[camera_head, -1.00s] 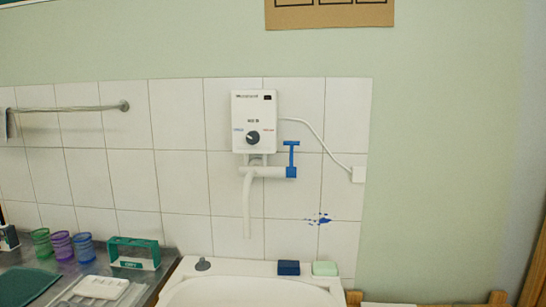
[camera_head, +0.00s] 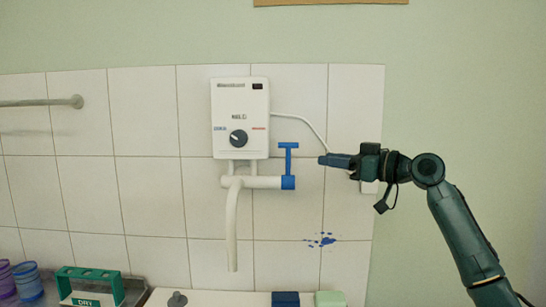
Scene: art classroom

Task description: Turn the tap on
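The tap (camera_head: 255,183) is a white pipe with a spout hanging down, fixed to the tiled wall under a white water heater (camera_head: 240,112). Its blue handle (camera_head: 288,160) stands upright at the right end, with a short crossbar on top. My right gripper (camera_head: 326,160) comes in from the right, a short way right of the blue handle and apart from it in the picture. Its fingers are seen side-on, so I cannot tell whether they are open or shut. My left gripper is not in view.
A white cable (camera_head: 306,123) runs from the heater to a wall box (camera_head: 369,187) behind my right gripper. A rail (camera_head: 45,102) is on the left wall. Below are a dark blue block (camera_head: 285,299), a pale green block (camera_head: 329,299), a green rack (camera_head: 92,282) and purple and blue cups.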

